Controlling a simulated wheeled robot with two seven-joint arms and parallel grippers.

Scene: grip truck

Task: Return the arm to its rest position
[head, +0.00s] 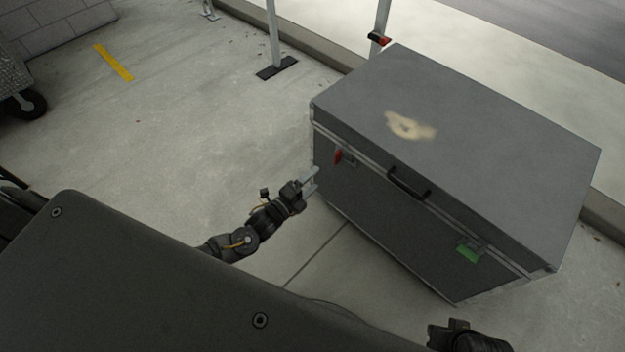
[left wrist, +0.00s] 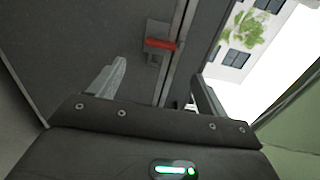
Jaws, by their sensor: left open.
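My left gripper (head: 312,181) is open beside the left end of the front of a large grey case (head: 480,120). It is empty, and a red latch (head: 338,156) on the case sits just above and to the right of its fingers. In the left wrist view both fingers (left wrist: 158,85) are spread apart, with the red latch (left wrist: 160,44) beyond them; I cannot tell whether they touch the case. The case has a black handle (head: 408,184) and a green latch (head: 468,253) on its front. Part of my right arm shows at the bottom right; its fingers are not clearly visible.
Posts on dark feet (head: 277,67) stand behind the case near a kerb (head: 325,50). A wheeled cart (head: 22,100) stands at the far left, near a block wall (head: 50,28). The concrete floor (head: 190,150) left of the case is clear, with a yellow stripe (head: 114,62).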

